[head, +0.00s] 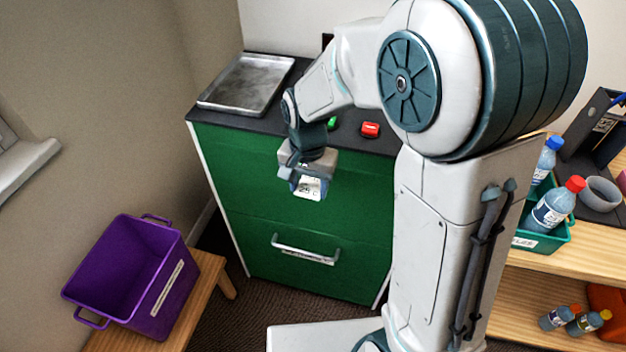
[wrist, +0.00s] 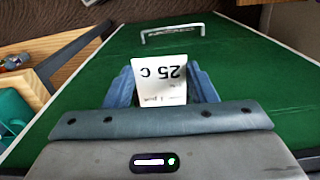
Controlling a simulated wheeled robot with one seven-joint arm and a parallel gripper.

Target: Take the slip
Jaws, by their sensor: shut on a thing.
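The slip (wrist: 160,78) is a small white card with black print that reads "25 C", upside down in the wrist view. It also shows in the head view (head: 309,188), in front of the green cabinet. My gripper (wrist: 163,90) is shut on the slip, with a blue finger on either side of it. In the head view my gripper (head: 307,182) hangs in front of the upper part of the green cabinet front (head: 240,180). The lower end of the slip is hidden between the fingers in the wrist view.
A metal tray (head: 232,104), a red block (head: 370,130) and a green block (head: 332,123) are on the dark cabinet top. A purple crate (head: 85,265) stands on a wooden bench at left. Shelves at right hold bottles (head: 552,205) and a grey bowl (head: 601,192).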

